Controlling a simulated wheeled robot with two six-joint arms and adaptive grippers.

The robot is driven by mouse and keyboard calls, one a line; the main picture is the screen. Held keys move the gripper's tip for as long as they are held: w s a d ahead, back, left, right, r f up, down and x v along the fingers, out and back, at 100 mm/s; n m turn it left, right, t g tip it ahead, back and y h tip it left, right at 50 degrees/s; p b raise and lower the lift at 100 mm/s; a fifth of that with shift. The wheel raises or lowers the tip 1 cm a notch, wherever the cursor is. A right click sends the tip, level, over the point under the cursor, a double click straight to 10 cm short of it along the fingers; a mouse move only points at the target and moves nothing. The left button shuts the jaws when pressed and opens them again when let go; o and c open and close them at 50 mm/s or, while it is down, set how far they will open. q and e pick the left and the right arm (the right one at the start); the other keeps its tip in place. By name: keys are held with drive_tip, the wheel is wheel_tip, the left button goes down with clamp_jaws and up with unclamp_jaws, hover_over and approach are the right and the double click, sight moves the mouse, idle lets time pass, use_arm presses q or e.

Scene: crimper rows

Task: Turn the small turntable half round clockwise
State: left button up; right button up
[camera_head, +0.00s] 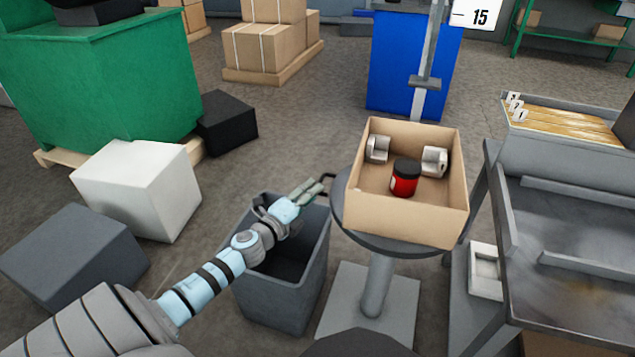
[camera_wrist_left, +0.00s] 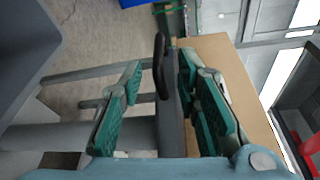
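The small turntable (camera_head: 398,243) is a round grey plate on a pedestal with a square foot. An open cardboard box (camera_head: 405,216) sits on it, holding a red jar with a black lid (camera_head: 404,179) and two pale metal parts (camera_head: 434,160). A dark bent handle (camera_head: 328,176) stands at the plate's left edge. My left gripper (camera_head: 315,188) is at that edge, beside the handle. In the left wrist view its green-padded fingers (camera_wrist_left: 160,105) are apart, with the handle (camera_wrist_left: 161,66) and plate edge between them. Contact cannot be told. My right gripper is not in view.
A grey open bin (camera_head: 283,284) stands below my left gripper. A metal workbench (camera_head: 570,240) with a small tray (camera_head: 486,270) is close on the right. White (camera_head: 140,190) and dark grey (camera_head: 72,262) blocks lie left. A blue bin (camera_head: 400,70) stands behind.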

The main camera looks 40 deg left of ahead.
use_arm(q)
drive_tip(key=shift+w+a+f, duration=0.1)
drive_tip(key=shift+w+f, duration=0.05)
drive_tip(key=shift+w, duration=0.8)
drive_tip(key=shift+w+f, duration=0.1)
drive_tip(key=shift+w, duration=0.8)
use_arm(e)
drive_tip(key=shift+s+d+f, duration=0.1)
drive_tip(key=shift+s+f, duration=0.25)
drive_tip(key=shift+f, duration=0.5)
use_arm(q)
drive_tip(key=shift+c, duration=0.4)
clamp_jaws()
